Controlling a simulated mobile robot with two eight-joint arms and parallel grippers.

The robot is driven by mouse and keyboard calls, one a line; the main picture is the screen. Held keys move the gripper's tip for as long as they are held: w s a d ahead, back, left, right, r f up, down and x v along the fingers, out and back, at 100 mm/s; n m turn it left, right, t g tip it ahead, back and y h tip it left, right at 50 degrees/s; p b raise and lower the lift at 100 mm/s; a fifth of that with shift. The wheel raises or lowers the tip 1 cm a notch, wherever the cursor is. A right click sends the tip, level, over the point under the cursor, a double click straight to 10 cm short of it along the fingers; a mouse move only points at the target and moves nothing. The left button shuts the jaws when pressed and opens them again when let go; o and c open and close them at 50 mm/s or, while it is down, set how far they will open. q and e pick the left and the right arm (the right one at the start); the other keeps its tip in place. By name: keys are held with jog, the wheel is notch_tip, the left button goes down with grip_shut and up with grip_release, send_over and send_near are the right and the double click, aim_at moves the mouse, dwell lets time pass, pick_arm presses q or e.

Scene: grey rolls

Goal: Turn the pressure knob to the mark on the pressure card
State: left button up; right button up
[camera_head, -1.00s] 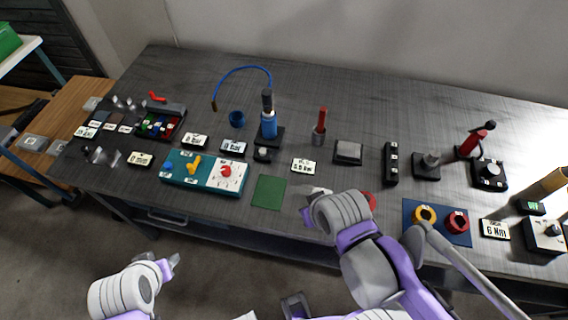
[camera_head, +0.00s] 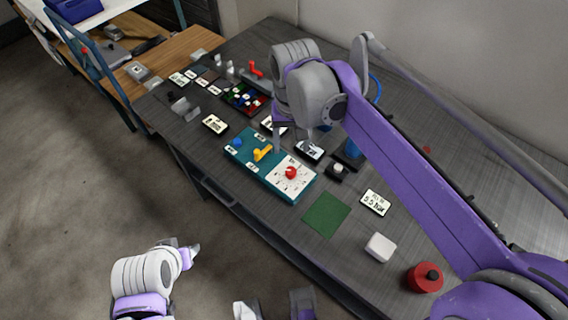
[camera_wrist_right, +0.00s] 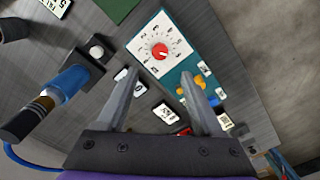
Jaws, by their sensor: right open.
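The red knob (camera_head: 291,172) sits on a white dial plate (camera_head: 287,185) at the right end of a teal panel (camera_head: 247,164). In the right wrist view the red knob (camera_wrist_right: 160,51) and its scale show clearly, beyond the fingertips. My right gripper (camera_head: 293,146) is open and empty, above the table just behind the panel. Its two fingers (camera_wrist_right: 158,78) show apart in the wrist view. A white card (camera_head: 309,152) lies behind the dial; its print is too small to read. My left gripper (camera_head: 190,254) is off the table's front edge; its jaw opening is unclear.
The panel also carries a yellow lever (camera_head: 262,153) and a blue knob (camera_head: 237,143). A blue cylinder (camera_wrist_right: 66,84) stands near my right gripper. A green mat (camera_head: 326,214) lies right of the panel. My right arm hides much of the table's back.

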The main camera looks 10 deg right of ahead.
aim_at(291, 170)
notch_tip(291, 170, down, 10)
jog(key=shift+s+f+b, duration=0.1)
jog(key=shift+f+b, duration=0.05)
jog(key=shift+b, duration=0.45)
grip_shut()
